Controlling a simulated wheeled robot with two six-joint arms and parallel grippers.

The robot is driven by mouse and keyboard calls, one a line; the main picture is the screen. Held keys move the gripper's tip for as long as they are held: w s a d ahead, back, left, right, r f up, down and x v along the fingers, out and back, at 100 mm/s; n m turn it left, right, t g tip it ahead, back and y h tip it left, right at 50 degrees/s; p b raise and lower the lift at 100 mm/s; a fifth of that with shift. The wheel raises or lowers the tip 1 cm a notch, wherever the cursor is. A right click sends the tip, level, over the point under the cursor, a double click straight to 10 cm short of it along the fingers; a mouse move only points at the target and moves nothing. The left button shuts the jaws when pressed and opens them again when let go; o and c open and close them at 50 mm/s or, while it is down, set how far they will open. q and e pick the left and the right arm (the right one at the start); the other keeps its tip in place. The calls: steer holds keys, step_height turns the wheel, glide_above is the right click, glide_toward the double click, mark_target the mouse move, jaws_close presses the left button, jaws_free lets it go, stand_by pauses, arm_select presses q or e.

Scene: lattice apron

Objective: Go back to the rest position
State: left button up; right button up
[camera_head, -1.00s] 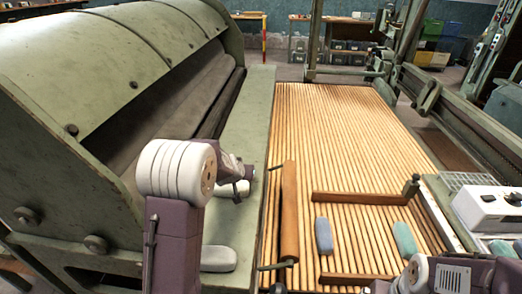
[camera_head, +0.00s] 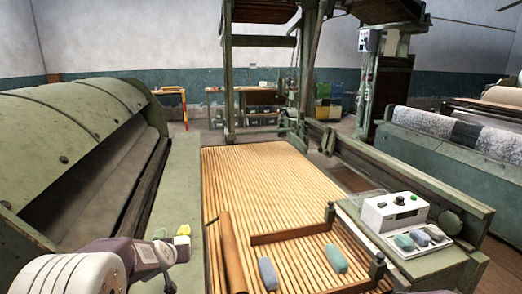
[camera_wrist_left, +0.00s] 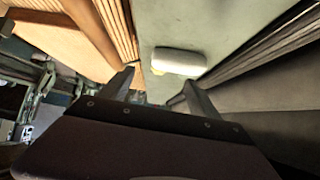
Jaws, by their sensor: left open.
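My left arm (camera_head: 95,262) reaches in from the lower left of the head view, over the green ledge (camera_head: 182,200) beside the roller machine. My left gripper shows in the left wrist view (camera_wrist_left: 157,83) with its two fingers apart and nothing between them. A whitish rounded block (camera_wrist_left: 178,62) lies on the ledge just beyond the fingertips, apart from them. My right arm and gripper are not in the head view.
A slatted wooden apron (camera_head: 270,180) fills the middle, with a brown roll (camera_head: 231,255) along its left edge. A blue block (camera_head: 268,273) and a green block (camera_head: 336,258) lie among wooden bars. A white control box (camera_head: 395,212) stands right. Yellow pieces (camera_head: 183,236) sit near my arm.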

arm_select(q)
steer(key=s+d+f+m+g+h, duration=0.1)
steer(key=s+d+f+g, duration=0.2)
steer(key=s, duration=0.7)
steer(key=s+d+f+g+p, duration=0.1)
steer(key=s+d+f+g, duration=0.2)
steer(key=s, duration=0.6)
steer(key=s+d+f+m+g+h, duration=0.1)
steer(key=s+d+f+g, duration=0.2)
steer(key=s, duration=0.7)
step_height(320, 180, up, 19)
steer(key=p, duration=1.8)
steer(key=shift+w+p, duration=0.3)
steer(key=shift+w, duration=0.15)
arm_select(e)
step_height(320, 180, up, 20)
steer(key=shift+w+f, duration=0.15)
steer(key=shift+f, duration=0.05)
